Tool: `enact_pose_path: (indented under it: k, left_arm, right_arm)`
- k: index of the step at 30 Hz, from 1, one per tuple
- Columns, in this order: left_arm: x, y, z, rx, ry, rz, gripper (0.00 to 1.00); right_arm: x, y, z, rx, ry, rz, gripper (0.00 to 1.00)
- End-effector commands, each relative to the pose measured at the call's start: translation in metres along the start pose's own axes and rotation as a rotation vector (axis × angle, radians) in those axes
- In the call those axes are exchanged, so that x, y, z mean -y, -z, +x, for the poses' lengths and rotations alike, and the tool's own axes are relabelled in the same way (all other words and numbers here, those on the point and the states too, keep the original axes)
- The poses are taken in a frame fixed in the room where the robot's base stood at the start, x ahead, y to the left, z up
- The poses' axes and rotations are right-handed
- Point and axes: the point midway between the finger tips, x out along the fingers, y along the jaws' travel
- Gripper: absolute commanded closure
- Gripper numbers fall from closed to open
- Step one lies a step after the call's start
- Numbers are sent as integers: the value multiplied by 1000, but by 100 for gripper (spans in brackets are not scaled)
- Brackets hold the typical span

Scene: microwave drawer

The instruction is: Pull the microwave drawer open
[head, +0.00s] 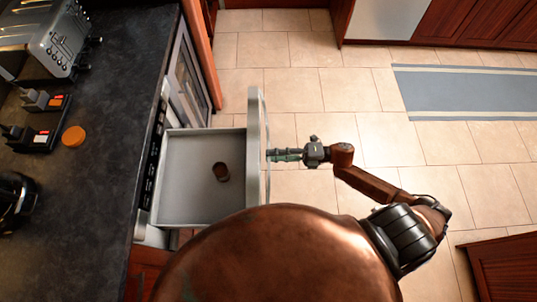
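The microwave drawer (190,207) is pulled out from under the dark counter, and its grey inside shows. Its front panel (254,130) stands upright at the right end of the tray, with a handle bar (267,172) along its outer side. A small brown cup-like object (221,171) is in the drawer. My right gripper (273,155) is at the handle bar, reaching it from the right. The fingers are small here, and I cannot tell whether they are closed on the bar. My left gripper is not in view.
The dark counter (105,110) runs along the left, with a toaster (50,35), an orange lid (74,136) and a black appliance (15,195) on it. Open tiled floor (300,90) lies right of the drawer, with a blue rug (465,90) farther right. A wooden cabinet (505,268) is at lower right.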

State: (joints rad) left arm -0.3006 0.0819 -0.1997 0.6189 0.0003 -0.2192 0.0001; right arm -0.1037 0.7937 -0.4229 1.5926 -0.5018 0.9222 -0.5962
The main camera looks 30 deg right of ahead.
Motion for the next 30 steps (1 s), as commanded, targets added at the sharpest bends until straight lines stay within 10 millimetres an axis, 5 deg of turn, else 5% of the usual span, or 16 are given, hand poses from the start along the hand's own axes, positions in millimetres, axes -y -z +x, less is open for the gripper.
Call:
enact_pose_path:
  k: [9, 15, 30]
  left_arm:
    - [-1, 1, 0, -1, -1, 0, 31]
    - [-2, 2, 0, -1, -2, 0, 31]
    - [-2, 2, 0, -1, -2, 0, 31]
  right_arm:
    - [1, -1, -67, 4, 4, 2, 74]
    - [1, -1, -93, 3, 2, 0, 74]
    - [0, -1, -100, 3, 1, 1, 74]
